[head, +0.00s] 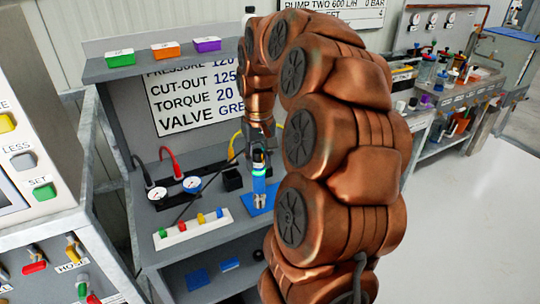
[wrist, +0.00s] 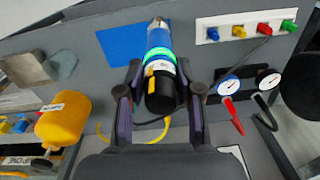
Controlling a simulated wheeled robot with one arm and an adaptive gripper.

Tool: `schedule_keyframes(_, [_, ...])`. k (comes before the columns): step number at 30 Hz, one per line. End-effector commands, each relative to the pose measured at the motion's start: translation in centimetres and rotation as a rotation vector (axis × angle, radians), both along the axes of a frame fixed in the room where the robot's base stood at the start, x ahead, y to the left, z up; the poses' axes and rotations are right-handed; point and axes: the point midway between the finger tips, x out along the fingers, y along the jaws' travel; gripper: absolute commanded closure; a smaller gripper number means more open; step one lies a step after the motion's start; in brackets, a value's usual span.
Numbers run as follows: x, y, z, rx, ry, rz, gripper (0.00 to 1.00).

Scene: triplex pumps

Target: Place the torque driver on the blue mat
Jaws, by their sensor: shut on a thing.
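The torque driver (wrist: 159,48) is blue with a glowing green ring, a black end and a metal tip. My gripper (wrist: 160,82) is shut on it near the black end. In the head view my gripper (head: 260,143) points down and the driver (head: 259,184) hangs roughly upright, tip down. The blue mat (wrist: 120,46) lies flat on the grey bench, left of the driver in the wrist view. In the head view the driver covers part of the mat (head: 266,198). I cannot tell how high the tip is above the bench.
A white strip with coloured pegs (head: 192,230) and two gauges (head: 191,184) stand left of the mat. A yellow container (wrist: 64,118) and a yellow cable (wrist: 160,133) show in the wrist view. A shelf (head: 160,61) with coloured boxes overhangs the bench. My arm hides the bench's right side.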

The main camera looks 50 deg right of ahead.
Motion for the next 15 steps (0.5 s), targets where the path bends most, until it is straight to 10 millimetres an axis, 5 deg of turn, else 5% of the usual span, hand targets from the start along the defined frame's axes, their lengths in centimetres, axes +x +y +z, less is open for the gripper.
schedule_keyframes(15, [2.6, -6.6, -0.6, 0.001, 0.0, 0.0, 1.0])
